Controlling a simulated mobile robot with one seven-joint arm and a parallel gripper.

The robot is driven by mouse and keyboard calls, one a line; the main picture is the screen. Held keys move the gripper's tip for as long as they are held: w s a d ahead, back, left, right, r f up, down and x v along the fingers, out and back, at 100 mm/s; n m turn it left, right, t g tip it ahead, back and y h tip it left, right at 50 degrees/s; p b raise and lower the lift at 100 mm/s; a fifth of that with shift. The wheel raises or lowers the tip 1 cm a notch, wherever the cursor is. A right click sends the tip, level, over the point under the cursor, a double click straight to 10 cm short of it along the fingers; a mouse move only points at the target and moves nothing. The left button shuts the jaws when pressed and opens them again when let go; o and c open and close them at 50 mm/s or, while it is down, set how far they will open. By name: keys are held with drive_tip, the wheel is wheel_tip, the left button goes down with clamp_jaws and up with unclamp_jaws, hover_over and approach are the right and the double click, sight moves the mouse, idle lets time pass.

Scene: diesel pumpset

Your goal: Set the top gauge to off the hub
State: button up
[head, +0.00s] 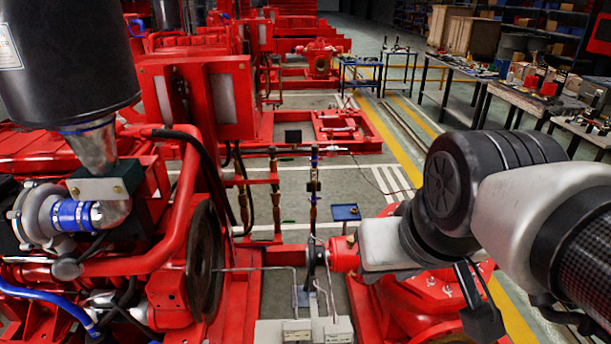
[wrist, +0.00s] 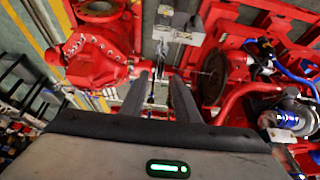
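A thin upright stand with dark and brass-coloured parts (head: 313,185) rises near the middle of the head view, above the gap between the dark flywheel (head: 205,262) and a red round hub-like part (head: 345,253). I cannot make out a gauge dial or tell whether a gauge tip touches the hub. My gripper (wrist: 160,78) shows in the wrist view with its two dark fingers apart and nothing clearly held. Thin rods (wrist: 157,88) show beyond and between the fingers.
A red engine with a black cylinder (head: 65,60) fills the left. A red pump casing (head: 425,300) lies below my arm, also at the wrist view's upper left (wrist: 100,58). Workbenches (head: 520,95) line the right; floor lies between.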

drive_tip(key=shift+w, duration=0.2)
drive_tip(key=c, duration=0.4)
drive_tip(key=w+f+b, duration=0.1)
drive_tip(key=w, duration=0.2)
drive_tip(key=w+f+g+b, duration=0.1)
drive_tip(key=w, duration=0.2)
drive_tip(key=w+f+g+b, duration=0.1)
drive_tip(key=w+f+b, duration=0.1)
drive_tip(key=w, duration=0.1)
drive_tip(key=shift+w+a+f, duration=0.1)
drive_tip(key=shift+w+a, duration=0.3)
clamp_jaws()
drive_tip(key=w+a+f+g+b, duration=0.1)
drive_tip(key=w+f+g+b, duration=0.25)
drive_tip(key=w+f, duration=0.6)
drive_tip(key=w+f+g+b, duration=0.1)
drive_tip(key=w+f, duration=0.2)
drive_tip(key=f, duration=0.6)
drive_tip(key=w+a+f+g+b, duration=0.1)
drive_tip(key=w+f, duration=0.3)
drive_tip(key=f, duration=0.4)
drive_tip(key=w+a+f+g+b, duration=0.1)
drive_tip(key=w+f+b, duration=0.2)
drive_tip(key=f, duration=0.6)
drive_tip(key=shift+w+a+f, duration=0.15)
drive_tip(key=shift+w+f, duration=0.15)
drive_tip(key=shift+w, duration=0.1)
